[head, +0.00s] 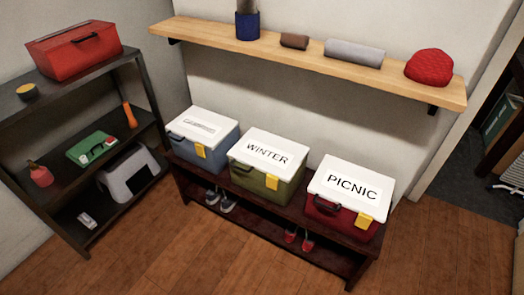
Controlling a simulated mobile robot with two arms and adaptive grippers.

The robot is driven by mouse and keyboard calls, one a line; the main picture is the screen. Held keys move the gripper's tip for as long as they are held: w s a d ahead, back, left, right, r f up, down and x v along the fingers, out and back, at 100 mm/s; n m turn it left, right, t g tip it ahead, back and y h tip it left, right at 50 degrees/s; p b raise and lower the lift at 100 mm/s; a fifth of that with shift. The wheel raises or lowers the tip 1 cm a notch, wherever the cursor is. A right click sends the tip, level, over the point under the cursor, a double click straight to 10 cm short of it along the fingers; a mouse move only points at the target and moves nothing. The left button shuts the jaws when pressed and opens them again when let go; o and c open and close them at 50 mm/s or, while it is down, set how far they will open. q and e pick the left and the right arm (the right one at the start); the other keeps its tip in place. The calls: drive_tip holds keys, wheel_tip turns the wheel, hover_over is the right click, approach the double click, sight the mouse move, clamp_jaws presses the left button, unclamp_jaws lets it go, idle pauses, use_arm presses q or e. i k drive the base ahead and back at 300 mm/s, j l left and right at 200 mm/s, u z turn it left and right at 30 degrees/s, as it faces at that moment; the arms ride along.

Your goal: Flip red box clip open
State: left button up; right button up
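A red box (335,217) with a white lid marked PICNIC (351,187) stands at the right end of the dark bench. Its lid is down. A yellow clip (365,220) is on its front, right of a dark handle (326,205), just under the lid's front edge. I cannot tell for sure whether the clip is latched. A red toolbox (74,56) with a black handle is on top of the shelf at the left. Neither of my grippers is in view.
The bench (351,246) also holds a green box (264,182) marked WINTER and a blue box (213,160), with shoes (221,200) below. A wooden wall shelf (300,59) hangs above. Dark shelving (118,66) stands left. The wooden floor (200,262) in front is clear.

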sight(362, 221)
drive_tip(key=i+l+z, duration=0.2)
drive_tip(key=z, duration=0.75)
